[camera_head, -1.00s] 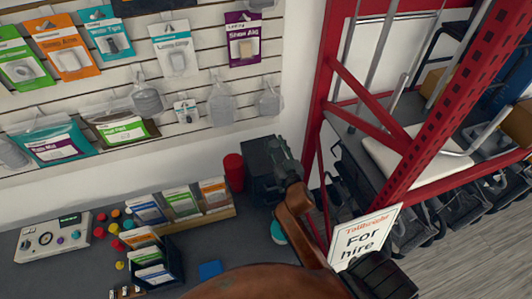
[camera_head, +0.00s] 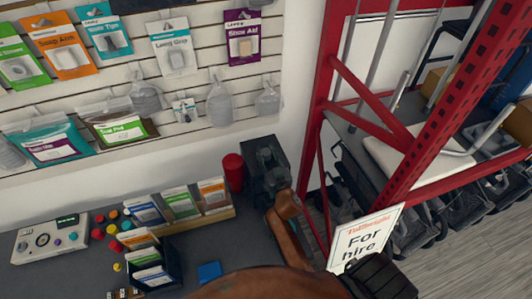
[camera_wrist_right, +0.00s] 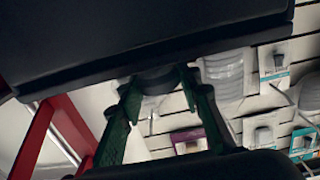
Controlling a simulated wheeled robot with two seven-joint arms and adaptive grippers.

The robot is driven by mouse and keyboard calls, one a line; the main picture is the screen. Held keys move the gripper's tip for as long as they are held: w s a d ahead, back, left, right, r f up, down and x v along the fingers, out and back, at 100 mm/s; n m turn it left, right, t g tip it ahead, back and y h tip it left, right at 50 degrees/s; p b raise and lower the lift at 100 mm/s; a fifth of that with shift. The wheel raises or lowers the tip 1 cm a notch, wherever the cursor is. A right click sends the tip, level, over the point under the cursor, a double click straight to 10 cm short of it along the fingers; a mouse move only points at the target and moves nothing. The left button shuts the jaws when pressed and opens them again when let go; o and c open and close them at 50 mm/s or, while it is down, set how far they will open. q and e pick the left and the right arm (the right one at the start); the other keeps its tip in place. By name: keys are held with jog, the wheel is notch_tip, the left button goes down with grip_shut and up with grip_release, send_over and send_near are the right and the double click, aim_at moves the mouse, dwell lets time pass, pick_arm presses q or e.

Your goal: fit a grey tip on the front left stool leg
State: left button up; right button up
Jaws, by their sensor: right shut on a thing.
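In the head view, an upturned stool with a white seat (camera_head: 405,155) and bare metal legs (camera_head: 396,95) rests on the red rack's shelf at the right. My right gripper (camera_head: 268,172) is dark and hard to make out at the end of the brown arm, well left of the stool. In the wrist view, the green fingers of my right gripper (camera_wrist_right: 160,82) are shut on a small dark, round piece, apparently the grey tip (camera_wrist_right: 154,82). The stool's front left leg cannot be singled out with certainty. My left gripper is not in view.
A red cup (camera_head: 233,172) and packet rack (camera_head: 183,207) are near the arm. A large dark surface fills the wrist view's top.

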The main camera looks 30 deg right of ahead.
jog(key=shift+f, duration=0.2)
jog(key=o, duration=1)
jog(key=shift+r, duration=0.2)
